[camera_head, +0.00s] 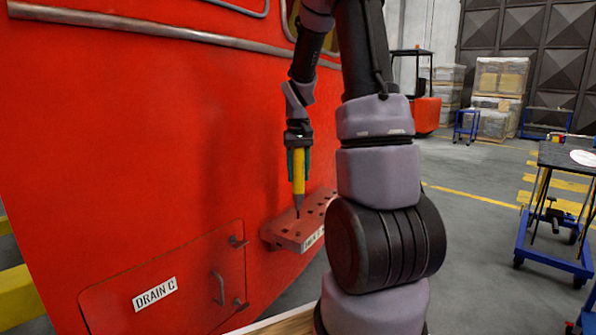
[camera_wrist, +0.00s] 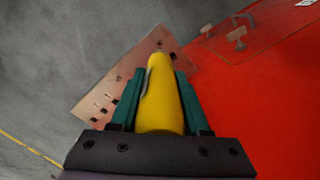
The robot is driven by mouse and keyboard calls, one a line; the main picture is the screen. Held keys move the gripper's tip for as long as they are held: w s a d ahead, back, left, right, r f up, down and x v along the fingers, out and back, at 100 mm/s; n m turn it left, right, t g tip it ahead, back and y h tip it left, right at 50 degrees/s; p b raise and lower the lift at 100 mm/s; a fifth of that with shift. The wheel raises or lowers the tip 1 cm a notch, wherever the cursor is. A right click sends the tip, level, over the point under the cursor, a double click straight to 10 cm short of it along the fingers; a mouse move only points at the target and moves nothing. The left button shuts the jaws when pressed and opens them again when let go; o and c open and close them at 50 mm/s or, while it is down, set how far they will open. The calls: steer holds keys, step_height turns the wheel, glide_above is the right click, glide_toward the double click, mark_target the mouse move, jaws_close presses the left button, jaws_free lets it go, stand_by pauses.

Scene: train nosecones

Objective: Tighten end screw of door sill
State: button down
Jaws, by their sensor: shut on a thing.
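My gripper (camera_head: 299,165) is shut on a yellow screwdriver (camera_head: 299,182) with a dark shaft. The screwdriver points down, and its tip is at or just above the top of the red door sill (camera_head: 290,230), near its left end. I cannot tell whether the tip touches a screw. The sill is a red ledge with several dark holes or screws and a white label, sticking out from the red train body. In the wrist view the yellow handle (camera_wrist: 162,95) sits between the green fingers, and the sill (camera_wrist: 125,80) lies behind it, partly hidden.
The red train wall (camera_head: 150,130) fills the left, with a hatch labelled DRAIN C (camera_head: 155,294) and its handle (camera_head: 218,288) below left of the sill. A blue trolley (camera_head: 550,240) with a dark top stands at the right. A forklift (camera_head: 425,110) and pallets stand at the back.

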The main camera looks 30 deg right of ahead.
mark_target(299, 191)
steer(key=shift+f, duration=2.45)
steer(key=shift+s+f, duration=0.1)
steer(key=shift+f, duration=0.65)
stand_by(1.2)
steer(key=shift+r, duration=0.1)
